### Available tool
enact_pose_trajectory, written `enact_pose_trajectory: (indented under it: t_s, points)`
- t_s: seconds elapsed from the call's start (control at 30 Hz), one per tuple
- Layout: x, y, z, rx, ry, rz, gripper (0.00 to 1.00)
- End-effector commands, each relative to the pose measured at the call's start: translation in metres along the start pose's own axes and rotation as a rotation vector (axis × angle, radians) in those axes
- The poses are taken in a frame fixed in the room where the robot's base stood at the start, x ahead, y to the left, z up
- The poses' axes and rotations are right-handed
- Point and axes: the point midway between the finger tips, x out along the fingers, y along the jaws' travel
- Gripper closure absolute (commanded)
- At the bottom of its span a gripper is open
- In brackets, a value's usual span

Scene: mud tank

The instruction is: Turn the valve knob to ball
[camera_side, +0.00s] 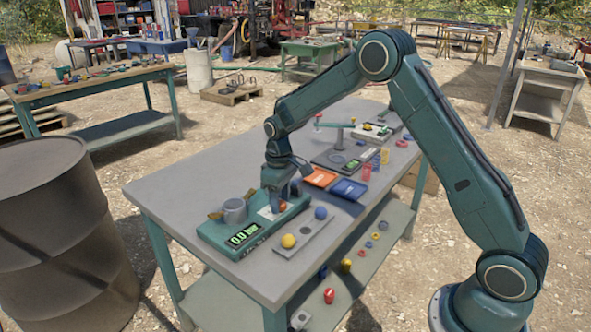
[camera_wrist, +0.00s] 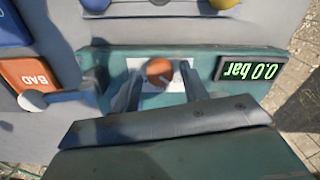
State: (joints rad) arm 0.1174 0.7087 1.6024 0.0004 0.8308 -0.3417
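The valve knob (camera_side: 282,206) is a small orange-brown round piece on a white plate on the teal valve unit. In the wrist view the knob (camera_wrist: 158,70) lies between the fingertips of my gripper (camera_wrist: 160,80), with a gap on each side. The fingers look open; contact with the knob does not show. In the side view my gripper (camera_side: 281,199) points down over the unit and partly hides the knob. The unit's display (camera_side: 243,236) reads 0.0 bar. A yellow ball (camera_side: 288,241) and a blue ball (camera_side: 321,213) sit on a grey plate (camera_side: 305,232) beside the unit.
A grey cylinder (camera_side: 235,211) stands on the valve unit left of my gripper. An orange tray (camera_side: 320,178) marked BAD in the wrist view (camera_wrist: 38,75) and a blue tray (camera_side: 347,189) lie behind. A rusty barrel (camera_side: 60,235) stands left of the table.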

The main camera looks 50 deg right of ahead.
Motion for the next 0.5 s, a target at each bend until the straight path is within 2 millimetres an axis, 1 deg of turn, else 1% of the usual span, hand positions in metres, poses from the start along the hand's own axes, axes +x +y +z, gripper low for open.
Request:
enact_pose_trajectory:
  t_s: [0.03, 0.07, 0.1, 0.17, 0.2, 0.5]
  points:
    - [-0.0001, 0.0, 0.0, 0.0, 0.0, 0.0, 0.67]
    - [-0.0001, 0.0, 0.0, 0.0, 0.0, 0.0, 0.72]
    - [-0.0001, 0.0, 0.0, 0.0, 0.0, 0.0, 0.8]
    - [-0.0002, 0.0, 0.0, 0.0, 0.0, 0.0, 0.92]
    - [-0.0002, 0.0, 0.0, 0.0, 0.0, 0.0, 0.94]
    - [-0.0003, 0.0, -0.0001, 0.025, 0.0, 0.0, 0.94]
